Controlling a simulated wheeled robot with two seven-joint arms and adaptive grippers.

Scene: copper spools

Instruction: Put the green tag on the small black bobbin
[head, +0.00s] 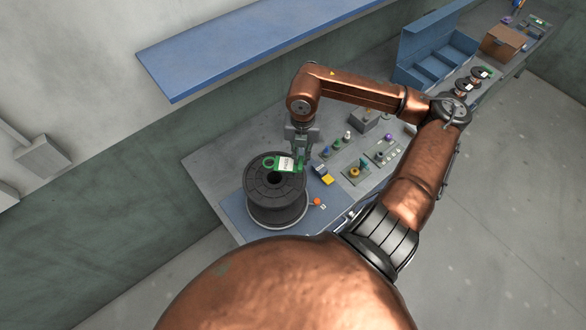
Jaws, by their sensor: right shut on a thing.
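A green tag (284,164) with a white label and a ring-shaped end is over the top of a large black spool (267,195). My right gripper (300,160) points down at the spool's right upper edge and is shut on the tag's right end. I cannot tell whether the tag touches the spool's top. Small dark bobbins with pale or green marks stand far off at the right; one black bobbin (462,85) is near my arm's elbow. My left gripper is not in view.
The large spool stands on a blue mat (234,212) on a grey bench (208,164). Small trays with coloured parts (356,171) lie to its right. A blue bin (432,52) and a brown box (502,42) stand at the back right. A blue shelf (240,52) overhangs the bench.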

